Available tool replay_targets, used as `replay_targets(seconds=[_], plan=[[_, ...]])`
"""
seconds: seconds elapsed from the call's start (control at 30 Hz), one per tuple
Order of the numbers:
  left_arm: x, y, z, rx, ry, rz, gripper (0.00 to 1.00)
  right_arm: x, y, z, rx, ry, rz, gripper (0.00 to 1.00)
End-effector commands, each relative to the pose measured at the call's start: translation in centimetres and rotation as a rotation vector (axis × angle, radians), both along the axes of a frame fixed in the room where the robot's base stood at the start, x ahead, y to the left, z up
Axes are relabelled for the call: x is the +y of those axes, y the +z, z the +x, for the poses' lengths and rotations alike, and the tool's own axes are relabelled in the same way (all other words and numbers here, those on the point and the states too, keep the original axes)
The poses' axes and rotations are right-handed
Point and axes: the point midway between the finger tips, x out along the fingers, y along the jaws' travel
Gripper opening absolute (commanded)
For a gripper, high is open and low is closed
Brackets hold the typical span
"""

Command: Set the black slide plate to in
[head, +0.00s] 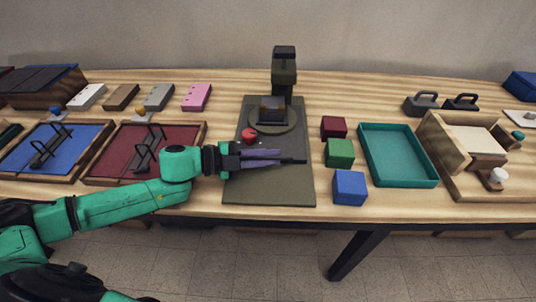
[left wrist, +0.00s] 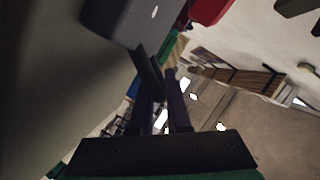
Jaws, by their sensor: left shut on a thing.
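The dark stand (head: 248,193) at the middle of the table has a flat base, a round disc with a dark block on it and an upright column behind. The black slide plate (head: 298,148) lies low at the front of this stand, partly hidden by my fingers. My left gripper (head: 292,160) reaches in from the left, low over the base, with its fingers shut on the slide plate's front edge. In the left wrist view the fingers (left wrist: 160,68) meet a dark grey part (left wrist: 125,18) with a white mark. The exact contact is hidden. My right gripper is out of view.
A red knob (head: 249,134) sits just behind my left gripper. Dark red, green (head: 340,152) and blue (head: 349,187) cubes stand right of the stand, beside a teal tray (head: 430,180). A dark red tray (head: 192,132) lies under my left forearm's far side.

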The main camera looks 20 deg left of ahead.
Motion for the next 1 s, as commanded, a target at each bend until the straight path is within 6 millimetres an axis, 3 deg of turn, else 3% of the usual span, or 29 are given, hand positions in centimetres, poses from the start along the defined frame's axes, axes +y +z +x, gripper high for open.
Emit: replay_targets(seconds=[0.1, 0.27, 0.3, 0.37, 0.8, 1.0], plan=[[0.3, -0.2, 0.3, 0.002, 0.013, 0.005, 0.0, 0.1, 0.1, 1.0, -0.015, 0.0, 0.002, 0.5], [0.3, -0.2, 0.3, 0.001, 0.012, 0.005, 0.0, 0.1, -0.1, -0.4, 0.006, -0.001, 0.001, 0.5], [0.3, -0.2, 0.3, 0.001, 0.012, 0.005, 0.23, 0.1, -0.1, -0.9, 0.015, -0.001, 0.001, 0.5], [0.3, -0.2, 0.2, 0.001, 0.011, 0.005, 0.44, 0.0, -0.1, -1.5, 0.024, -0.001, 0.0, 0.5], [0.2, -0.3, 0.1, 0.002, 0.009, 0.004, 0.44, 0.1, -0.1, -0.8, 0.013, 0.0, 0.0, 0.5], [1.2, -0.3, -0.4, 0.009, 0.014, 0.004, 0.44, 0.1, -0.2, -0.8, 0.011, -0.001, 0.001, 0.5]])
